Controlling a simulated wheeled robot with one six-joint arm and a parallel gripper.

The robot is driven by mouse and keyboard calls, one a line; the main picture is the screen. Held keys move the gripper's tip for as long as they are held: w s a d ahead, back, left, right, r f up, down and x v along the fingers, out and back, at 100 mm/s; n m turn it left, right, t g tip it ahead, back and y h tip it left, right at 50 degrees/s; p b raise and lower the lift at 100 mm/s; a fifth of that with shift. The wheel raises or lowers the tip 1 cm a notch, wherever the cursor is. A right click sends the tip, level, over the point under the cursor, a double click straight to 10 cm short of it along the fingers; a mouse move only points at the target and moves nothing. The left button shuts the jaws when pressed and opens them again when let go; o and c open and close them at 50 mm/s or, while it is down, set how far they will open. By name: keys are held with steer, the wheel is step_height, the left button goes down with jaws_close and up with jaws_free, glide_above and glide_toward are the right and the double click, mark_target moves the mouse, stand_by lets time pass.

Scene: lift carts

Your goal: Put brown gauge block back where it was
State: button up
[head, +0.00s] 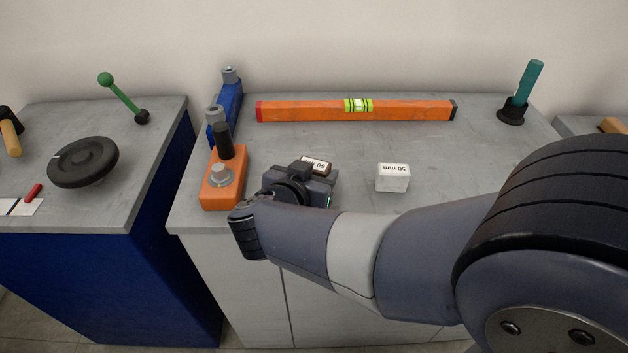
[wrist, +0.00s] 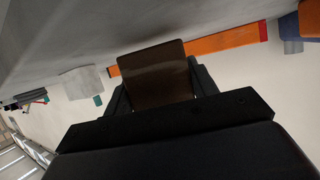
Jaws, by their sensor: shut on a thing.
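The brown gauge block (head: 316,165) shows its white "50 mm" label just beyond my gripper (head: 314,178) in the head view. In the wrist view the brown block (wrist: 157,72) sits between the two fingers of my gripper (wrist: 162,88), which is shut on it. Much of the block is hidden by my gripper in the head view. I cannot tell whether it touches the grey bench top (head: 345,145) or is held just above it. A white gauge block (head: 393,178), also marked "50 mm", stands apart to the right; it also shows in the wrist view (wrist: 82,83).
An orange clamp-like block (head: 224,180) is close left of my gripper, with a blue one (head: 228,108) behind it. An orange spirit level (head: 300,110) lies along the back. A teal-handled tool in a black holder (head: 511,111) stands back right. Bench between level and blocks is clear.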

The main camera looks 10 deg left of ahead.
steer(key=shift+f, duration=0.35)
steer(key=shift+f, duration=0.1)
steer(key=o, duration=1.2)
steer(key=shift+s+r, duration=0.2)
steer(key=p+v, duration=0.2)
steer(key=v, duration=0.9)
steer(key=shift+s+a, duration=0.1)
steer(key=shift+s, duration=0.25)
steer(key=shift+w, duration=0.1)
